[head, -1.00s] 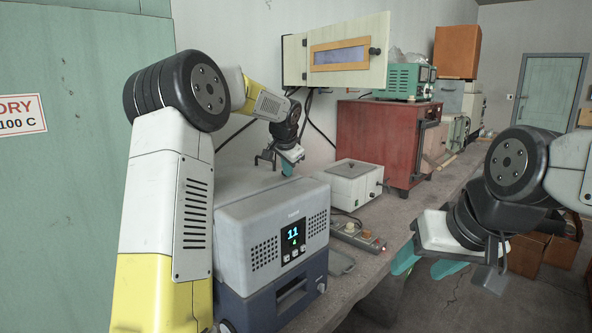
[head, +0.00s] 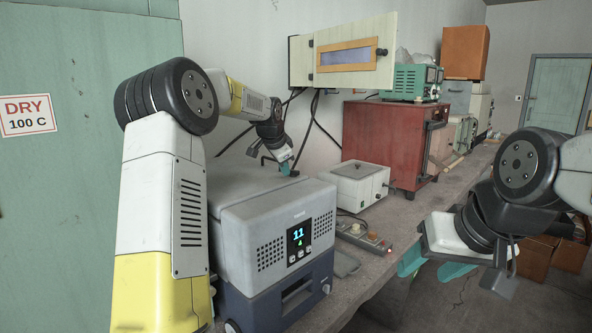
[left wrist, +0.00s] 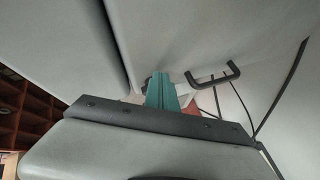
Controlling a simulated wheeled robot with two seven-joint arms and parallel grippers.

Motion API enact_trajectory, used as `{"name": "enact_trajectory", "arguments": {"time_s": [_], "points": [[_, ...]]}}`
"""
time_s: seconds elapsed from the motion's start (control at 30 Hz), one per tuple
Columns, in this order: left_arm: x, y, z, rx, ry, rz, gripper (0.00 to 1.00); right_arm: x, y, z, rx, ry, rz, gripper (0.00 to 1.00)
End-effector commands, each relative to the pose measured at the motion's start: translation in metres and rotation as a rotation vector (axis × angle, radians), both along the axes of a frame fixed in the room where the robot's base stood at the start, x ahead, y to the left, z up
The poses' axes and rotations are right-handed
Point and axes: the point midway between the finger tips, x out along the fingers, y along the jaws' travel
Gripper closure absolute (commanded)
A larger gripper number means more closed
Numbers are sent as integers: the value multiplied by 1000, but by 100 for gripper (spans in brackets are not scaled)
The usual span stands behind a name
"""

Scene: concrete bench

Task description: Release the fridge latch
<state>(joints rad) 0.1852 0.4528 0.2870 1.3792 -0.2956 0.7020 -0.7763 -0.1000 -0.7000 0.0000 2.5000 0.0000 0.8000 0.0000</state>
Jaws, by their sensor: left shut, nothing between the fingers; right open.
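The fridge is a box with a grey upper part (head: 262,232) and a dark blue lower part (head: 262,310), with a lit display reading 11. A dark recessed handle (head: 297,293) shows on its blue front. I cannot clearly make out the latch. My left gripper (head: 286,168) is behind the fridge's far edge, its teal fingers shut and empty. In the left wrist view the shut fingers (left wrist: 161,90) point toward pale grey surfaces with a dark gap. A black bar handle (left wrist: 213,77) is right of the fingertips, apart from them. My right gripper (head: 430,262) is open and empty beyond the bench's front edge.
On the bench (head: 408,212) stand a white lidded box (head: 358,185), a power strip (head: 362,238) and a red cabinet (head: 385,145). A pale wall cabinet (head: 345,52) hangs above. Black cables run down the wall. A green door (head: 70,200) is at left.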

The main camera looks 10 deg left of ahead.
Motion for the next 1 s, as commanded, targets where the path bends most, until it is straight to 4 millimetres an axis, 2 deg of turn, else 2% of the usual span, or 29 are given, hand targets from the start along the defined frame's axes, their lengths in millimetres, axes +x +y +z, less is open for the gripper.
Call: {"name": "enact_trajectory", "arguments": {"time_s": [0.37,1.0], "points": [[3,2,0,1,0,-1,100,0,0,0,0,0,0,45],[9,-19,0,-5,-4,-8,100,0,0,0,0,0,0,45]]}}
